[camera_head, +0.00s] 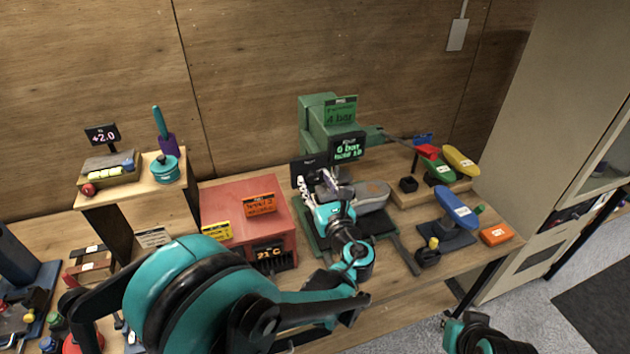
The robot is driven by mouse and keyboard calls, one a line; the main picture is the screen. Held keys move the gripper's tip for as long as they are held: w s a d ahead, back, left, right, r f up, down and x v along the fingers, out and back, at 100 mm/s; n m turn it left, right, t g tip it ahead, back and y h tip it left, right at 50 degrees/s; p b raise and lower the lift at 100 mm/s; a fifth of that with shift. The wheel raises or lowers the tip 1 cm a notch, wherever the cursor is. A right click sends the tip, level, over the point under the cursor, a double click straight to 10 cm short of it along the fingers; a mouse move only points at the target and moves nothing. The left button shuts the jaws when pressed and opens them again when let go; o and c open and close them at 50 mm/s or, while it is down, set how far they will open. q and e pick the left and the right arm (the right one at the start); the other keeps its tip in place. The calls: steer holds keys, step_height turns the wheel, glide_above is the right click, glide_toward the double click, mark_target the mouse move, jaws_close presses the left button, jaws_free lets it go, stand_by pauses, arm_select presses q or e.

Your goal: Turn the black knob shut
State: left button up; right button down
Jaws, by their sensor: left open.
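My left arm comes in from the lower left and reaches across the bench. Its gripper (325,181) is open at the green machine (318,123), in front of a dark panel. I cannot make out a black knob for certain; the gripper and wrist cover part of the machine's front. A grey sneaker (372,194) lies just right of the gripper, over a dark green base. Part of my right arm (478,335) shows at the bottom edge, away from the bench; its fingers cannot be made out.
A red box (225,205) with orange and yellow labels stands left of the machine. A wooden stand (145,195) carries a teal pot (165,168). Blue (456,207), green and yellow shoe-shaped pieces stand on the right. A tall cabinet (545,120) stands beyond them.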

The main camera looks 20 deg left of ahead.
arm_select(q)
steer(key=shift+w+a, duration=0.35)
steer(key=shift+w, duration=0.1)
jaws_close()
steer(key=shift+n, duration=0.3)
steer(key=n+b, duration=0.1)
steer(key=n, duration=0.2)
steer(key=shift+n, duration=0.4)
steer(key=n+b, duration=0.1)
steer(key=n, duration=0.3)
steer(key=shift+s, duration=0.1)
steer(key=n, duration=0.5)
steer(key=shift+a+f+b, duration=0.1)
steer(key=shift+b, duration=0.2)
steer(key=shift+n, duration=2.3)
